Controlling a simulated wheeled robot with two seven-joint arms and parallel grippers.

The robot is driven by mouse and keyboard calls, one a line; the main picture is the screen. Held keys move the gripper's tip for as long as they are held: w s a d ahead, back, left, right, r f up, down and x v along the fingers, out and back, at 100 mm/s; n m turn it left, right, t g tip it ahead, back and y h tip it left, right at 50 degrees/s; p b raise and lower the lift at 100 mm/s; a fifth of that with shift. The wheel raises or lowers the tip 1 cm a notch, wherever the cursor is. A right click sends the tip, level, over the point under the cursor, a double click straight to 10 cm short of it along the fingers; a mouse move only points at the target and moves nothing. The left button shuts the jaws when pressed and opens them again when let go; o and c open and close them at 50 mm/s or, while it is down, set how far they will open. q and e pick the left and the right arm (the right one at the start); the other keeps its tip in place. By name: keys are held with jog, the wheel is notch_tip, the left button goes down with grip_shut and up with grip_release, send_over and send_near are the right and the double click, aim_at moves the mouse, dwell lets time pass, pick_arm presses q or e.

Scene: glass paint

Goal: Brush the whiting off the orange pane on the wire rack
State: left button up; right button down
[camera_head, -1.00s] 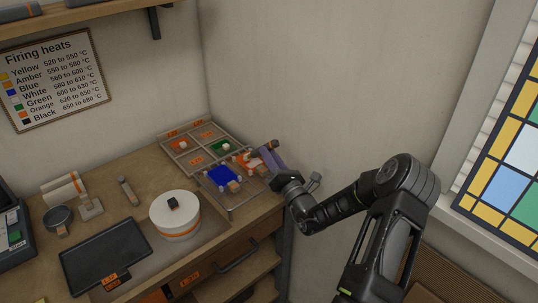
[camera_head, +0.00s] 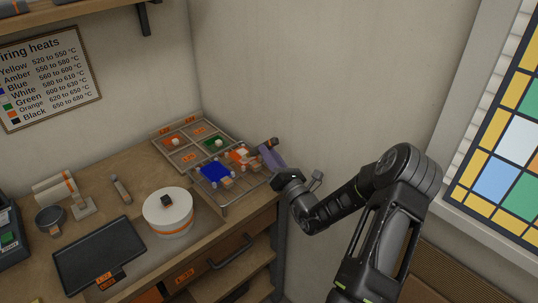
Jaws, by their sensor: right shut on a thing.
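The orange pane (camera_head: 238,154) lies on the far part of the wire rack (camera_head: 246,196), with white patches of whiting on it. A blue pane (camera_head: 215,173) lies on the same rack, nearer and to the left. My left gripper is out of view.
A compartment tray (camera_head: 180,157) with small blocks stands behind the rack by the wall. A white round pot (camera_head: 168,222) and a black tray (camera_head: 98,250) stand to the left. A firing heats chart (camera_head: 47,78) hangs on the wall.

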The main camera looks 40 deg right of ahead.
jog(key=shift+r, duration=0.35)
jog(key=shift+w, duration=0.1)
jog(key=w, duration=0.1)
jog(key=w+d+b, duration=0.1)
jog(key=w, duration=0.1)
jog(key=w+d, duration=0.1)
jog(key=w, duration=0.1)
jog(key=shift+d+f, duration=0.1)
jog(key=shift+d, duration=0.05)
jog(key=shift+w+d, duration=0.25)
jog(key=shift+w, duration=0.3)
jog(key=shift+f, duration=0.3)
dwell(0.3)
jog(key=shift+f+b, duration=0.25)
jog(key=shift+b, duration=0.1)
dwell(0.4)
